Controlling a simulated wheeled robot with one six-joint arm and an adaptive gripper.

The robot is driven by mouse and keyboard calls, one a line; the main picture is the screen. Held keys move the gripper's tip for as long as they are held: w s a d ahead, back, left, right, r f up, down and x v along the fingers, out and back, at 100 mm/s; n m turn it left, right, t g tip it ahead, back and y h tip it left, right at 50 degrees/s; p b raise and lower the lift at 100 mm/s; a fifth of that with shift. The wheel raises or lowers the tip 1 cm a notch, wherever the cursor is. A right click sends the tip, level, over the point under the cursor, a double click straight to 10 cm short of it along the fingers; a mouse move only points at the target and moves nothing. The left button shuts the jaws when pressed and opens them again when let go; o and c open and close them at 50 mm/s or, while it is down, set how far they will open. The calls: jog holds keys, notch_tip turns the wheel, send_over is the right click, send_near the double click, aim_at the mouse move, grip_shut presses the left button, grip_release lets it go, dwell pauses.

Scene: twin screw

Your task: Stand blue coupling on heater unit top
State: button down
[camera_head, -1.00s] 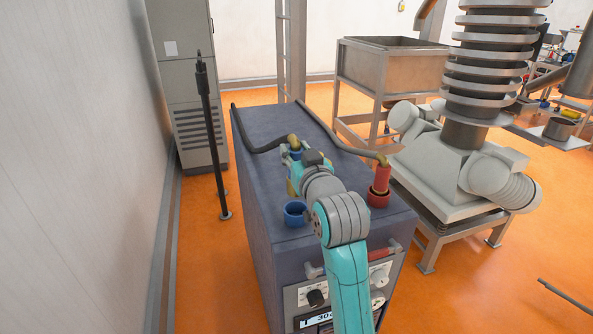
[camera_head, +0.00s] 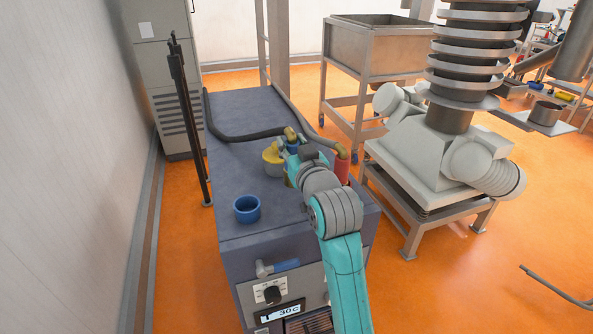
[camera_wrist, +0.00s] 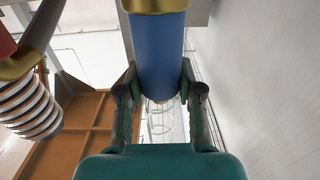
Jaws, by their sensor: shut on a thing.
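The blue coupling (camera_wrist: 160,55) is between the two fingers of my gripper (camera_wrist: 159,85) in the wrist view, with a brass fitting above it. Its lower end hangs free between the fingers. In the head view the blue coupling (camera_head: 292,145) shows as a small patch with a black hose at its brass elbow, and my gripper (camera_head: 291,158) is partly hidden by my arm. It is over the right part of the heater unit top (camera_head: 235,110). Whether the coupling touches the top cannot be told.
A blue cup-like socket (camera_head: 247,208) sits on the top's front left. A yellow round part (camera_head: 272,160) is just left of my gripper. The red coupling (camera_head: 342,172) with its hose stands at the right edge. The left and back of the top are mostly clear.

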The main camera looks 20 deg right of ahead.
jog(key=shift+f, duration=2.65)
jog(key=shift+f, duration=0.3)
jog(key=shift+f, duration=0.55)
jog(key=c, duration=0.7)
grip_release()
jog(key=shift+f, duration=0.1)
jog(key=shift+c, duration=0.2)
jog(key=shift+r, duration=0.45)
jog(key=s, duration=1.2)
jog(key=shift+r, duration=0.45)
jog(key=shift+f, duration=0.1)
